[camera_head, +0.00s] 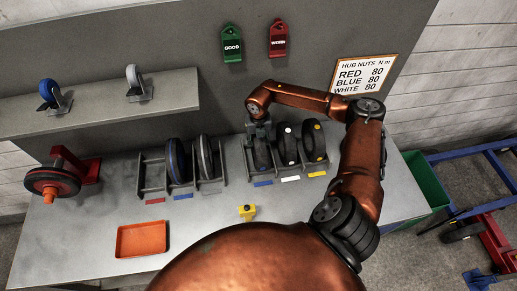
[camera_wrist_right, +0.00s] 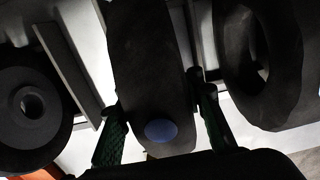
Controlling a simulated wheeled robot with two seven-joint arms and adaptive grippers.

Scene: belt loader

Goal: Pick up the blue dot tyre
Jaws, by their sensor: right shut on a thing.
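The blue dot tyre (camera_head: 262,154) is a black tyre standing upright in the right rack, in the slot with the blue label. Its blue dot (camera_wrist_right: 161,131) shows in the right wrist view, on the tread between my fingers. My right gripper (camera_head: 260,130) comes down on it from above, and its two green-padded fingers (camera_wrist_right: 158,130) are shut on the tyre from both sides. The tyre still appears to be within the rack; I cannot tell whether it is lifted. My left gripper is not in view.
A white dot tyre (camera_head: 287,145) and a yellow dot tyre (camera_head: 314,141) stand close to the right. Grey and blue wheels (camera_head: 179,162) stand in the left rack. An orange tray (camera_head: 142,239) and a yellow item (camera_head: 247,212) lie in front.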

